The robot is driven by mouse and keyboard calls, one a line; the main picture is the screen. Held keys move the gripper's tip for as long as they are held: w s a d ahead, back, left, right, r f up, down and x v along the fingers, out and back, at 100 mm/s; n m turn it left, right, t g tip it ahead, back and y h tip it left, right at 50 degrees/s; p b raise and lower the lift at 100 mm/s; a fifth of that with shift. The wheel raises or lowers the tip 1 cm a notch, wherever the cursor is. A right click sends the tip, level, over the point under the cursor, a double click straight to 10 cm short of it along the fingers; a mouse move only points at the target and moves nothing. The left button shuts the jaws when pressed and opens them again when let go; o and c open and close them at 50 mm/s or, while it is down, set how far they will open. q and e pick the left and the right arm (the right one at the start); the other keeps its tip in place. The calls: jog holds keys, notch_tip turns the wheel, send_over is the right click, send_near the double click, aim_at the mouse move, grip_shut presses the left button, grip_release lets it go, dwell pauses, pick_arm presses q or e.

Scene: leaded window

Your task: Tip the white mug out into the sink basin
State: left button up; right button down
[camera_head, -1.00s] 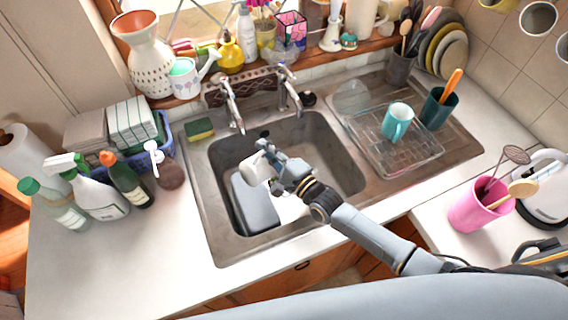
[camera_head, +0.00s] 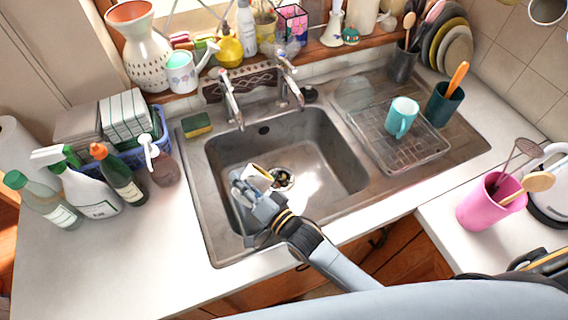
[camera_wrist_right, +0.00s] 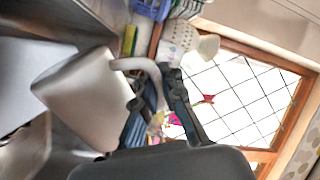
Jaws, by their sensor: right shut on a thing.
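The white mug (camera_head: 260,173) is held over the left part of the metal sink basin (camera_head: 335,165), mostly hidden by my gripper in the head view. My right gripper (camera_head: 249,187) is shut on it. In the right wrist view the mug (camera_wrist_right: 85,100) fills the left side and looks tilted. Its curved handle (camera_wrist_right: 146,68) reaches toward the dark gripper fingers (camera_wrist_right: 172,103). Whether anything is in the mug or pouring out cannot be seen. My left gripper is not in view.
The drain (camera_head: 285,179) shows just beyond the mug. Two taps (camera_head: 232,98) stand at the sink's back edge. A drying rack (camera_head: 400,145) with a teal mug (camera_head: 402,116) is on the right. Several bottles (camera_head: 95,190) stand on the left counter. The basin's right half is clear.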

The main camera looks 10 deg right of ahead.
jog(key=shift+s+r+n, duration=0.15)
jog(key=shift+n, duration=0.55)
jog(key=shift+s+n, duration=0.15)
jog(key=shift+n, duration=0.35)
jog(key=shift+s+a+n+h, duration=0.15)
jog(key=shift+s+n+h, duration=0.15)
jog(key=shift+n, duration=0.3)
jog(key=shift+s+a+r+n+t+h+p, duration=0.2)
jog(key=shift+s+r+n+p, duration=0.35)
jog(key=shift+n, duration=0.6)
jog(key=shift+s+a+r+n+t+h+p, duration=0.1)
jog(key=shift+s+r+n+h+p, duration=0.15)
jog(key=shift+r+n, duration=0.75)
jog(key=shift+s+a+r+n+t+h+p, duration=0.15)
jog(key=shift+s+r+n+p, duration=0.3)
jog(key=shift+n, duration=0.9)
